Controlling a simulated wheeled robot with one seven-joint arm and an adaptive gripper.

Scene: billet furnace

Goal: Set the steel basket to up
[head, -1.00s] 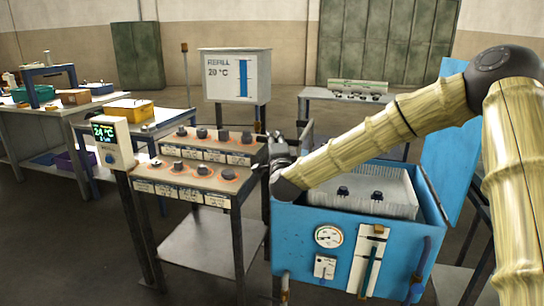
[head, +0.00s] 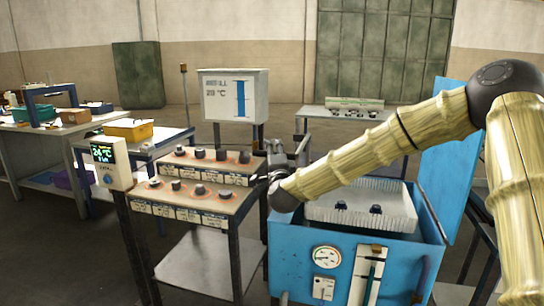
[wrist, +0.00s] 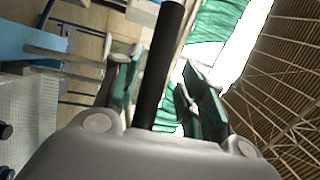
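The steel basket (head: 358,219), a pale wire basket with two dark items in it, stands in the opening of the blue tank (head: 291,246). Much of its front wall shows above the tank's front edge. My gripper (head: 284,151) is beyond the tank's left back corner, left of the basket. In the wrist view my gripper's (wrist: 158,88) two fingers are apart, with a black rod (wrist: 160,65) between them. A gap shows on the rod's right side; contact on the left is unclear. The basket's edge also shows in the wrist view (wrist: 32,105).
A panel of knobs (head: 205,190) stands close left of the tank. The tank's raised blue lid (head: 447,165) is on the right. A display board (head: 233,95) and a grey table (head: 350,114) stand behind.

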